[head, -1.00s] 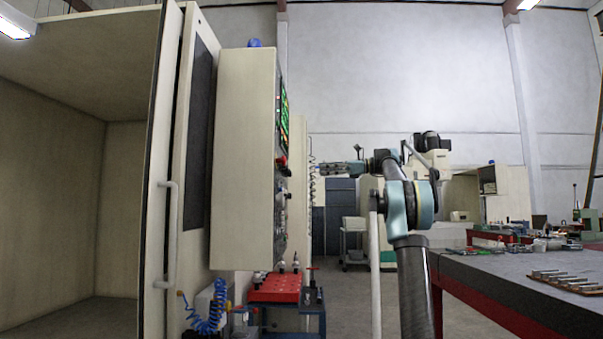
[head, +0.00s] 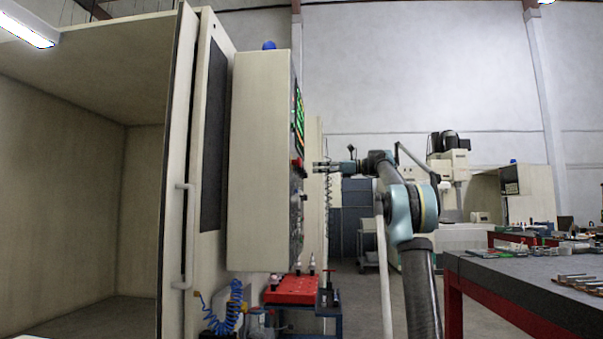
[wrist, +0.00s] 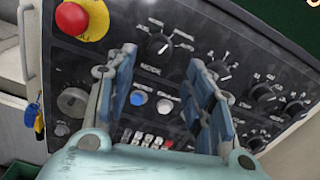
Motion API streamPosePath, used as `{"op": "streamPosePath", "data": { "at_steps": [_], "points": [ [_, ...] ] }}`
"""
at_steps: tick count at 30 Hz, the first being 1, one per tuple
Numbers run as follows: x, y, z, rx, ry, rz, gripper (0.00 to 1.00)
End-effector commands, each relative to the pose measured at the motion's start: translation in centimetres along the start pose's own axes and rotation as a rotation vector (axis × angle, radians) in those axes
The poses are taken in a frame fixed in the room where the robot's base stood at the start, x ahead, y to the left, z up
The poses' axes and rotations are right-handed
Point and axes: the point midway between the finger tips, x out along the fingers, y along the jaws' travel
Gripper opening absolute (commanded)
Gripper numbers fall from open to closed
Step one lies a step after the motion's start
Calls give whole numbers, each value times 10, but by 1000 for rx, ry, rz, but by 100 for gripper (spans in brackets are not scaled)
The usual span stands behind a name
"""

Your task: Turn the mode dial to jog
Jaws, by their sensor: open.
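The mode dial (wrist: 160,45) is a round black knob on the dark control panel, with "MODE" printed below it and small position labels around it in the wrist view. I cannot surely tell which label its pointer marks. My gripper (wrist: 161,62) is open, its two blue-padded fingers spread toward the panel. The dial shows just beyond the gap between the fingertips and appears clear of both. In the head view my gripper (head: 320,166) is level with the panel's front face (head: 298,205), close to it; the dial itself is too small to make out there.
A red emergency button (wrist: 72,18) on a yellow base sits left of the dial. A blue button (wrist: 138,98), a white button (wrist: 165,106) and several other knobs surround it. A dark-topped workbench (head: 520,285) stands at right; a red-topped cart (head: 292,290) is below the panel.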

Motion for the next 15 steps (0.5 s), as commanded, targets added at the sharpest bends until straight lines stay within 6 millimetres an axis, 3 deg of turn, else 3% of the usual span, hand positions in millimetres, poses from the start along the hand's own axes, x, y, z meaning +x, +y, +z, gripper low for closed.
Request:
{"op": "streamPosePath", "data": {
  "at_steps": [6, 15],
  "points": [
    [37, 1, 0, 0, 0, 3, 48],
    [60, 1, 0, 0, 0, 1, 48]
  ]
}}
